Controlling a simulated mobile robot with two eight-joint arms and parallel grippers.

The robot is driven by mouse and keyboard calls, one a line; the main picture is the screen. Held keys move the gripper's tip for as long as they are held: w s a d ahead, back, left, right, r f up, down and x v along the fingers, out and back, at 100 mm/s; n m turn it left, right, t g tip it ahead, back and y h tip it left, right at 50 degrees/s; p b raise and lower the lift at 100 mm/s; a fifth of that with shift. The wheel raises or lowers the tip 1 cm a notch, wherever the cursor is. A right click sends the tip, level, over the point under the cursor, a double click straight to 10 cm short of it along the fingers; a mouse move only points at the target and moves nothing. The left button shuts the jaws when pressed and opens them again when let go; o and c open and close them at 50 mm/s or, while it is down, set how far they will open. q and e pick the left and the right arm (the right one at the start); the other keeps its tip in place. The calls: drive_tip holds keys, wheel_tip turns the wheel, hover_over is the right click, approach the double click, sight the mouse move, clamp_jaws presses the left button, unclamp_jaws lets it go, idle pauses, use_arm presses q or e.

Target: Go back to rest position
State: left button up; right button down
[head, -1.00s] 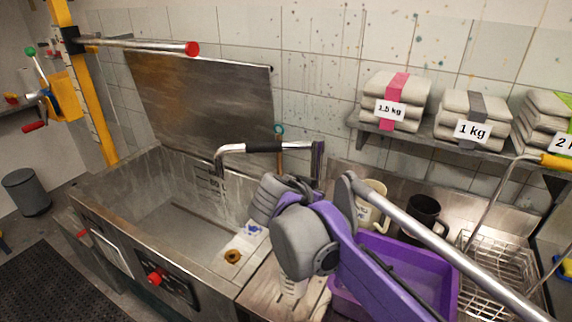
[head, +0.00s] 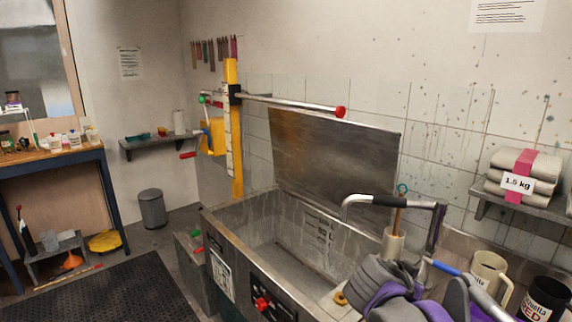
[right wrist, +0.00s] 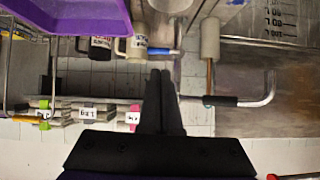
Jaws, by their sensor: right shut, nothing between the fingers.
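My right gripper (right wrist: 160,76) shows in the right wrist view, its two dark fingers pressed together with nothing between them. The fingers point up the picture, apart from the mugs and the shelf seen beyond them. In the head view my purple and grey right arm fills the bottom right corner, in front of the steel basin's right end; its fingers cannot be made out there. My left gripper is in neither view.
The open steel basin (head: 232,243) has a curved pipe handle (head: 372,201) at its right end. A cream mug (head: 488,277) and a black mug (head: 545,300) stand at right. A purple tub (right wrist: 70,14) shows in the wrist view. Floor at left is clear around the bin (head: 152,210).

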drive_tip(key=s+a+f+n+g+y, duration=0.1)
drive_tip(key=s+a+f+n+y, duration=0.3)
drive_tip(key=s+f, duration=0.7)
drive_tip(key=s+a+f+n+g+y, duration=0.1)
drive_tip(key=s+a+f+n+y, duration=0.3)
drive_tip(key=s+f, duration=0.7)
drive_tip(key=shift+a+f+n, duration=0.3)
drive_tip(key=shift+f+n, duration=0.5)
drive_tip(key=shift+n, duration=0.2)
